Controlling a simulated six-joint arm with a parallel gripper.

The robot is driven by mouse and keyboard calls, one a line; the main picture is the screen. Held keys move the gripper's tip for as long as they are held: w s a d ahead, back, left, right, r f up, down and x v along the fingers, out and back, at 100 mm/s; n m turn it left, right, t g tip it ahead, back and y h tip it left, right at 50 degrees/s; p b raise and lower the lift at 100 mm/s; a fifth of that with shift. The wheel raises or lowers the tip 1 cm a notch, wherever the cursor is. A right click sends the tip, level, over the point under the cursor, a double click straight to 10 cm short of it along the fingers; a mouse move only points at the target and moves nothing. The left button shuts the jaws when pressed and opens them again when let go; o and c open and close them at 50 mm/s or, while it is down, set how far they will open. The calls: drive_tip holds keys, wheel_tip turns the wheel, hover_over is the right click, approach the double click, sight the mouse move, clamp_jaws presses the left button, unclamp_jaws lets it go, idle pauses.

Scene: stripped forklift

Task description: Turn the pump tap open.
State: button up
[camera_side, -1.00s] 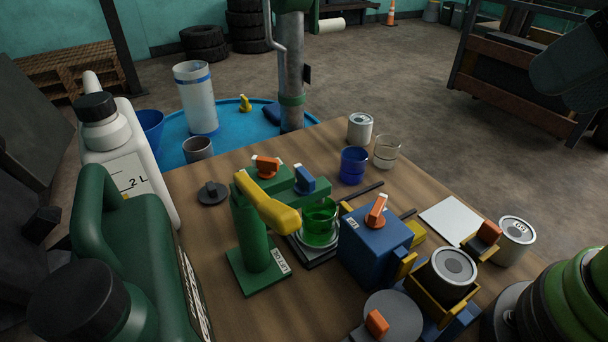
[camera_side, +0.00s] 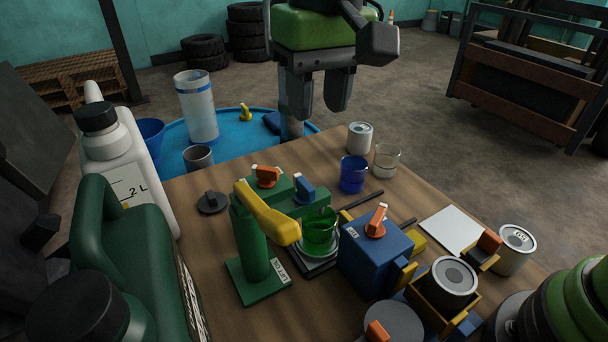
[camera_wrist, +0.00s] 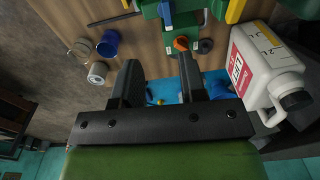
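The green pump (camera_side: 252,245) stands on the table with its yellow spout (camera_side: 266,212) over a glass of green liquid (camera_side: 320,232). Behind it is a green block (camera_side: 292,206) with an orange tap (camera_side: 267,176) and a blue tap (camera_side: 304,189). The orange tap also shows in the wrist view (camera_wrist: 181,43). A blue box (camera_side: 370,262) carries another orange tap (camera_side: 377,220). I cannot tell from the labels which is the pump tap. My gripper (camera_side: 317,100) is open and empty, above and beyond the table's far edge, apart from all taps.
A blue cup (camera_side: 353,174), a clear glass (camera_side: 387,161) and a can (camera_side: 360,138) stand at the table's far right. A white jug (camera_side: 130,175) and a green canister (camera_side: 125,255) stand at the left. A blue drum (camera_side: 232,124) is behind the table.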

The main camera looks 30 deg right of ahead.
sight(304, 182)
drive_tip(key=shift+w+a+f, duration=0.15)
drive_tip(key=shift+a+f, duration=0.25)
drive_tip(key=shift+f, duration=0.25)
drive_tip(key=shift+w+a+f, duration=0.15)
drive_tip(key=shift+a+f, duration=0.25)
drive_tip(key=shift+f, duration=0.2)
wheel_tip(304, 182, down, 9)
drive_tip(key=shift+f, duration=0.15)
clamp_jaws()
